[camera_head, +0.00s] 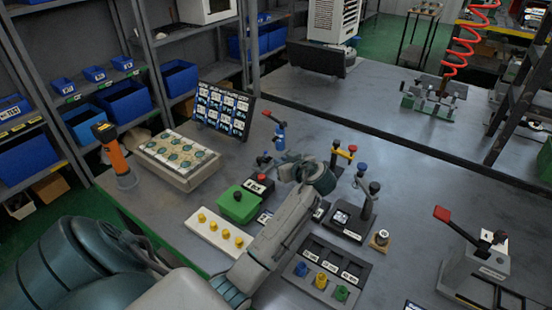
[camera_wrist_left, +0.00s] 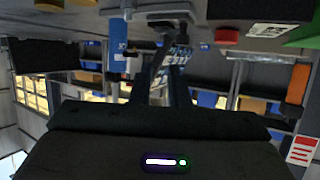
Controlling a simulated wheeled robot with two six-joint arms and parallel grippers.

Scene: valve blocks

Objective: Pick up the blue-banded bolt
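I cannot tell for sure which thing is the blue-banded bolt. Small dark pieces with some blue (camera_head: 263,160) stand on the table just left of my left wrist in the head view. My left gripper (camera_wrist_left: 163,65) reaches over the middle of the table; in the head view its fingers are hidden by the wrist. In the left wrist view its dark fingers point up the picture, and their gap is too dark to judge. Nothing is clearly seen held. A blue upright piece with a red handle (camera_head: 279,137) stands beyond the wrist. My right gripper is not in view.
A dark tray (camera_head: 335,247) with blue, yellow and green pieces lies in front. A white strip with yellow knobs (camera_head: 205,241) and a green block (camera_head: 237,205) lie left of my arm. A post stand with dark knobs (camera_head: 368,205) is close on the right.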

